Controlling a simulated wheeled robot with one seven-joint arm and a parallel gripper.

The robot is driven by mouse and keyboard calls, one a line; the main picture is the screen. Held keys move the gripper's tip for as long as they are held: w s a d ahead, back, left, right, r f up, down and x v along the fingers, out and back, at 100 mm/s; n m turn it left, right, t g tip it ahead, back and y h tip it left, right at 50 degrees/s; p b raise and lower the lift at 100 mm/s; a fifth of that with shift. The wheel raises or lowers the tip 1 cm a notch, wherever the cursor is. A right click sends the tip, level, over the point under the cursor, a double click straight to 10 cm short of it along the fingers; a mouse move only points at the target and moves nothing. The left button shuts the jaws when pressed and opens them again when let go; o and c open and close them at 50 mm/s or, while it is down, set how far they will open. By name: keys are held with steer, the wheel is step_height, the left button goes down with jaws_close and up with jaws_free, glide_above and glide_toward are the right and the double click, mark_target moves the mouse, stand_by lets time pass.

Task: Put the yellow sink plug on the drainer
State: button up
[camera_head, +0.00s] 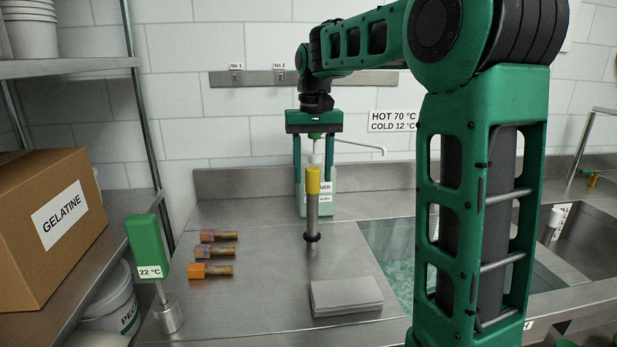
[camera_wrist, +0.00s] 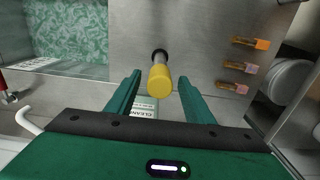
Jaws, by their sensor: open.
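The yellow sink plug (camera_head: 313,183) is a tall steel tube with a yellow top and a black ring at its foot. It stands upright on the steel drainer (camera_head: 270,285), left of the water-filled basin. My gripper (camera_head: 312,208) points down with its two fingers apart. In the wrist view the plug's yellow top (camera_wrist: 159,80) shows between the open fingers, with a gap on both sides. The plug's foot appears to rest on the drainer.
A cleaner bottle (camera_head: 318,190) stands behind my fingers. Three small brown pieces with coloured ends (camera_head: 212,252) lie left on the drainer. A grey stack (camera_head: 346,295) lies in front. The basin (camera_head: 392,250) is to the right, a green thermometer (camera_head: 147,246) at left.

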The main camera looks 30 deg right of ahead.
step_height(320, 180, up, 11)
steer(key=shift+m, duration=0.9)
steer(key=s+f, duration=0.9)
steer(key=s, duration=0.1)
steer(key=s+d+f, duration=0.1)
steer(key=s+f, duration=0.8)
steer(key=s, duration=0.2)
steer(key=s+d+f, duration=0.1)
steer(key=s+f, duration=0.8)
steer(key=s, duration=0.2)
